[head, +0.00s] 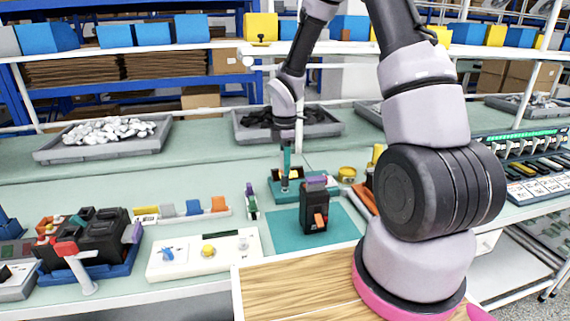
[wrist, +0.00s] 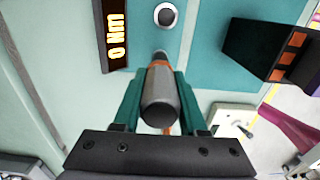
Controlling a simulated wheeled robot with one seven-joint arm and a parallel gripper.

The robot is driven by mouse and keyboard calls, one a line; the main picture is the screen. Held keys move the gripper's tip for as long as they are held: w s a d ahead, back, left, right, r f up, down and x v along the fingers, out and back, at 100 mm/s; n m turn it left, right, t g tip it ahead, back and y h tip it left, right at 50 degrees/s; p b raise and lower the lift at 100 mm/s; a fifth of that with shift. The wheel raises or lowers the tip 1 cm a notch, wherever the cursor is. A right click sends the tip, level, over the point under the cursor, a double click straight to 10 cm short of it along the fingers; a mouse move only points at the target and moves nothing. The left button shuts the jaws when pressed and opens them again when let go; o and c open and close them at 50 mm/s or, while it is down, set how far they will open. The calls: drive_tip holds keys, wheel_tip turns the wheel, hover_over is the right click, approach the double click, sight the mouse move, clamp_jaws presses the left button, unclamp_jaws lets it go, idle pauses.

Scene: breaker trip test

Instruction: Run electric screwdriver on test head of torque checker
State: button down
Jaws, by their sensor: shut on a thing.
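My gripper (head: 286,165) points down over the teal torque checker (head: 292,194) at the middle of the bench. In the wrist view its teal fingers (wrist: 160,95) are shut around the electric screwdriver (wrist: 160,105), a grey cylinder with an orange band. The screwdriver's far end points towards the checker; its tip is hard to make out. The test head (wrist: 165,14), a dark round socket in a pale ring, lies beyond the screwdriver's far end, apart from it in the picture. The checker's display (wrist: 116,30) reads 0 Nm in orange.
A black breaker (head: 314,207) with an orange lever stands on a teal mat (head: 342,222) just in front of the checker. A white panel (head: 204,256) with knobs is at front left. Grey trays (head: 104,140) line the back. A yellow tape roll (head: 347,173) is right of the checker.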

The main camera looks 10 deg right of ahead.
drive_tip(key=shift+f, duration=0.65)
idle(1.5)
drive_tip(key=shift+r, duration=3)
